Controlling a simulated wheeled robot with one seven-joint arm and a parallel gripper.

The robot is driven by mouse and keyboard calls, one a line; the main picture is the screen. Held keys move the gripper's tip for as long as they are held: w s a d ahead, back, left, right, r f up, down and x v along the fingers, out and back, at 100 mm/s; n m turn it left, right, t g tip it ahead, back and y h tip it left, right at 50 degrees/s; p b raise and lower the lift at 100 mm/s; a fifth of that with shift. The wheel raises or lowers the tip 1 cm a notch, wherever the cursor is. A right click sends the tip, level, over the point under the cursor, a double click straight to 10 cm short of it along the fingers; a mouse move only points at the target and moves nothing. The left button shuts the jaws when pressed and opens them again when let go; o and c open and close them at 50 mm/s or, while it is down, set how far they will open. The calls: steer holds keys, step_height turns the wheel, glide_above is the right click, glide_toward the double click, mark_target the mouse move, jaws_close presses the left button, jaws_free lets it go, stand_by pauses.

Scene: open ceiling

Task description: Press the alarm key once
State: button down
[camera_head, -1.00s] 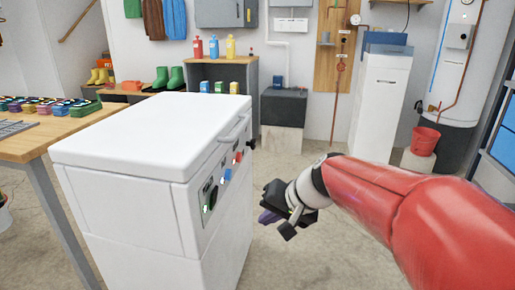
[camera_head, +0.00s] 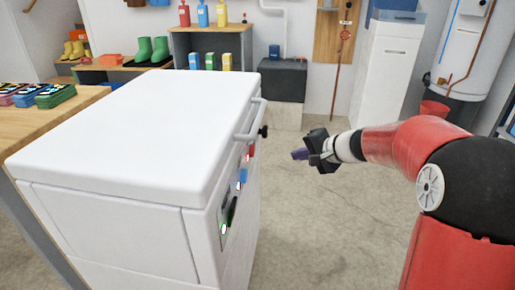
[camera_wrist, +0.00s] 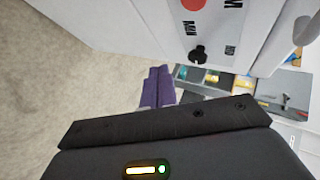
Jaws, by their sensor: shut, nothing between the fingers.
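A white chest-like appliance (camera_head: 130,130) stands in front of me, with a control panel on its right side. The panel shows a green and black part (camera_head: 231,212), a blue key (camera_head: 241,177), a red key (camera_head: 250,151) and a black knob (camera_head: 263,131), seen at a steep angle. I cannot read which is the alarm key. In the wrist view, a red round part (camera_wrist: 192,3) and the black knob (camera_wrist: 198,54) show near partly cut lettering. My gripper (camera_head: 299,153) is shut and empty, its purple fingers (camera_wrist: 158,86) pointing left towards the panel, apart from it.
A handle (camera_head: 250,122) sticks out from the lid's right edge. A wooden table (camera_head: 50,118) stands at the left. Shelves, a dark block (camera_head: 283,80) and a white cabinet (camera_head: 385,70) stand at the back. The floor right of the appliance is clear.

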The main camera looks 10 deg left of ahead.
mark_target(252, 151)
steer(key=shift+a, duration=0.1)
steer(key=a+p, duration=0.1)
steer(key=a, duration=0.7)
steer(key=shift+a, duration=0.35)
stand_by(1.9)
steer(key=shift+a, duration=0.4)
steer(key=shift+w+a+b, duration=0.1)
steer(key=shift+a+b, duration=0.25)
steer(key=shift+a, duration=0.1)
stand_by(0.8)
steer(key=shift+d, duration=0.1)
steer(key=shift+d+b, duration=0.4)
steer(key=shift+d, duration=0.35)
steer(key=shift+d, duration=0.1)
